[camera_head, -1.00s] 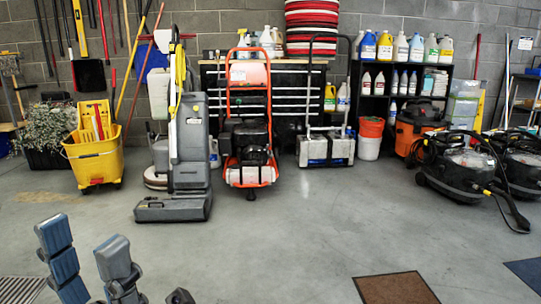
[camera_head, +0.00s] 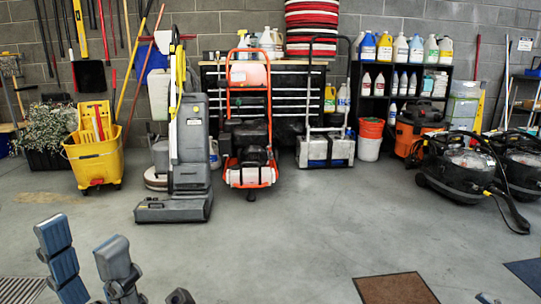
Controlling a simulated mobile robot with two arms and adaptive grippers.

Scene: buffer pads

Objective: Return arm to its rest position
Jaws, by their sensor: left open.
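My left gripper (camera_head: 82,238) shows at the bottom left with its two blue-grey fingers pointing up. The fingers are spread apart, with bare floor between them and nothing held. It is in front of the yellow mop bucket in the picture and touches nothing that I can see. The rest of the left arm is cut off by the lower edge. A small grey tip (camera_head: 487,298) shows at the bottom right edge; it looks like part of my right gripper, and its jaws are hidden. A stack of red and white pads (camera_head: 312,30) sits on top of the black tool chest (camera_head: 290,98).
A yellow mop bucket (camera_head: 93,160), a grey floor machine (camera_head: 188,150), an orange-framed machine (camera_head: 249,150) and black vacuums (camera_head: 462,165) stand along the wall. Mats (camera_head: 396,288) lie on the floor at the front. The middle floor is clear.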

